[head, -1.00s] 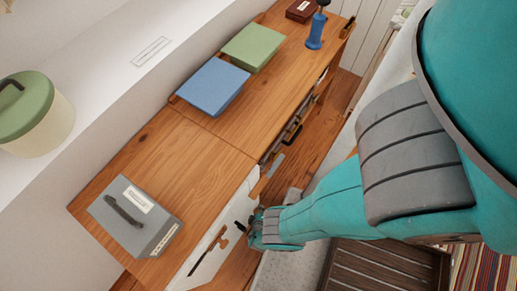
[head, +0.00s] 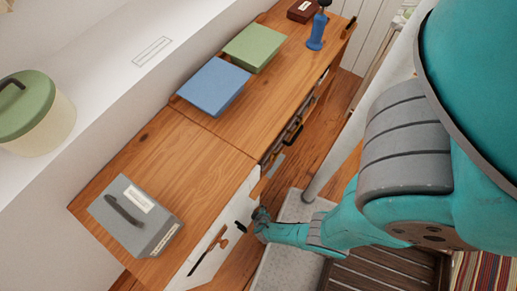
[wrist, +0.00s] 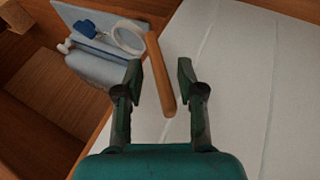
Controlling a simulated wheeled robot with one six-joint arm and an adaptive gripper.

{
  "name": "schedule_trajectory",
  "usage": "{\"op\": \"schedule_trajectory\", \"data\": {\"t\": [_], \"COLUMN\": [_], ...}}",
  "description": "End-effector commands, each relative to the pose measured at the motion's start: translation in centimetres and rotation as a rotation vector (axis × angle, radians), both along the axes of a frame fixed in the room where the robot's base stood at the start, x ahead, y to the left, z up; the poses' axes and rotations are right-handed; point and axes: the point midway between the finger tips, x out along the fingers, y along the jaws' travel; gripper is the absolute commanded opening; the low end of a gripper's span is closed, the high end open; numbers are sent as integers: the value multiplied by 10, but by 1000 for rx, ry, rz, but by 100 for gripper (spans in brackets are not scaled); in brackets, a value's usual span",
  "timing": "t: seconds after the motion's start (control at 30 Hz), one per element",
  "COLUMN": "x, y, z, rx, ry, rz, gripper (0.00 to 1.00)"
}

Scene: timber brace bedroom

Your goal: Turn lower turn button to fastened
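A wooden turn button (wrist: 160,75), a slim rounded bar, shows in the wrist view near the edge of a white door panel. It lies lengthwise and slightly tilted between my gripper's fingers. My gripper (wrist: 158,85) is open, with one dark green finger on each side of the bar and a visible gap to each. In the head view my gripper (head: 250,221) is at the white front (head: 212,254) of the desk. A small wooden piece (head: 222,241) shows on that front. My gripper partly hides the area, so I cannot tell which button it surrounds.
An open compartment (wrist: 45,105) beside the panel holds pale blue things and a round-lensed magnifier (wrist: 126,36). A grey box (head: 130,215), blue folder (head: 213,86) and green folder (head: 253,47) lie on the desktop (head: 180,150). A slatted dark crate (head: 385,270) stands below my arm.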

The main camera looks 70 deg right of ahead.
Motion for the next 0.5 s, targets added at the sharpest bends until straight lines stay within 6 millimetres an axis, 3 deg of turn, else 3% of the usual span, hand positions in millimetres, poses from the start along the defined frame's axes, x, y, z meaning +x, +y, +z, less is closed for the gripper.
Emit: {"op": "schedule_trajectory", "data": {"t": [0.5], "x": [-1], "y": [-3], "z": [2], "rx": [148], "ry": [-28], "rz": [-4], "gripper": [39]}}
